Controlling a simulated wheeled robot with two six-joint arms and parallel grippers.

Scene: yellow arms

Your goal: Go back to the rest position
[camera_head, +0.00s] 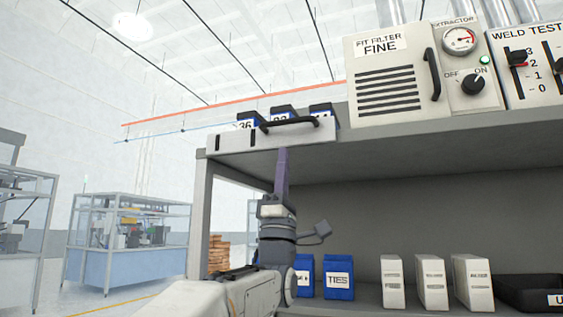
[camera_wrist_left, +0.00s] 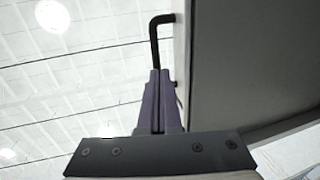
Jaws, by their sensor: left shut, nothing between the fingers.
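My left gripper (camera_head: 282,165) points straight up in front of the shelf unit. Its purple fingers are shut and empty; they show pressed together in the left wrist view (camera_wrist_left: 157,100). The fingertips are just below a white drawer or tray (camera_head: 235,138) with a black handle (camera_head: 290,122) on the upper shelf. In the left wrist view the black handle (camera_wrist_left: 154,40) stands beyond the fingertips. I cannot tell whether the fingers touch the tray. My right gripper is not in view.
The upper shelf (camera_head: 400,145) carries a fit filter panel (camera_head: 385,78) and a weld test panel (camera_head: 535,65). Below stand blue packs (camera_head: 339,277), several white boxes (camera_head: 431,282) and a black bin (camera_head: 525,293). Open space lies left of the shelf unit.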

